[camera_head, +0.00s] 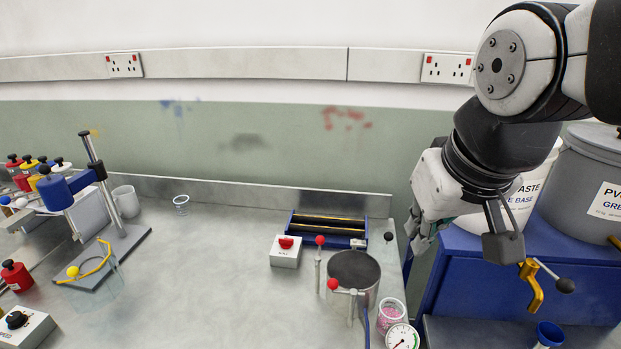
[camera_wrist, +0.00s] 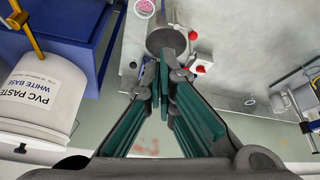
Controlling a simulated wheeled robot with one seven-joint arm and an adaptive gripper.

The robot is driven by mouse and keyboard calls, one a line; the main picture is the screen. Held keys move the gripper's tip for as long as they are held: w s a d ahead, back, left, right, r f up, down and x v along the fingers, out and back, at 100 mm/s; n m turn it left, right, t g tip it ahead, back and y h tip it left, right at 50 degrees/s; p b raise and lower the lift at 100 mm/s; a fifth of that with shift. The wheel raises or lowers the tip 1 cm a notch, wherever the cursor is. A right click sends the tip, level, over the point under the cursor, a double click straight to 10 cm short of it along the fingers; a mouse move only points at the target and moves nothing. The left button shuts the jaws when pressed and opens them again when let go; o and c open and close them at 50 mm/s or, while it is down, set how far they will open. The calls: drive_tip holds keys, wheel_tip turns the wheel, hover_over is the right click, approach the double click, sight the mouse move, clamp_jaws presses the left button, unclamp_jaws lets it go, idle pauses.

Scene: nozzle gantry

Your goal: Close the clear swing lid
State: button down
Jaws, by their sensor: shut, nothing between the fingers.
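At the left of the head view, a nozzle gantry stands on a grey base plate, with a tilted metal post (camera_head: 102,180) and a blue block (camera_head: 54,192). A clear panel (camera_head: 108,285), apparently the clear swing lid, shows faintly at its front, beside a yellow bent bar (camera_head: 98,264) and a yellow ball (camera_head: 73,271). I cannot tell the panel's exact angle. My gripper (camera_head: 416,240) is far to the right, above the bench's right end and apart from the lid. In the wrist view my gripper (camera_wrist: 165,78) has its fingers together and empty.
Near my gripper are a dark-topped metal pot (camera_head: 354,270), red-knobbed rods (camera_head: 320,241), a red-button box (camera_head: 286,251), a blue roller tray (camera_head: 327,226) and a gauge (camera_head: 402,338). A white paste tub (camera_wrist: 36,95) stands beside my gripper.

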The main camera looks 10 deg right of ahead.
drive_tip(key=w+d+f, duration=0.1)
drive_tip(key=w+d, duration=0.1)
drive_tip(key=w, duration=0.7)
drive_tip(key=g+b, duration=0.1)
drive_tip(key=b, duration=0.2)
hover_over(383, 229)
drive_tip(key=s, duration=0.2)
wheel_tip(383, 229, down, 14)
drive_tip(key=r, duration=0.1)
drive_tip(key=shift+m, duration=0.4)
wheel_tip(383, 229, down, 9)
drive_tip(key=shift+w+f+p, duration=0.15)
drive_tip(key=shift+p, duration=0.7)
drive_tip(key=shift+s+a, duration=0.1)
drive_tip(key=shift+s, duration=0.5)
drive_tip(key=shift+s, duration=0.1)
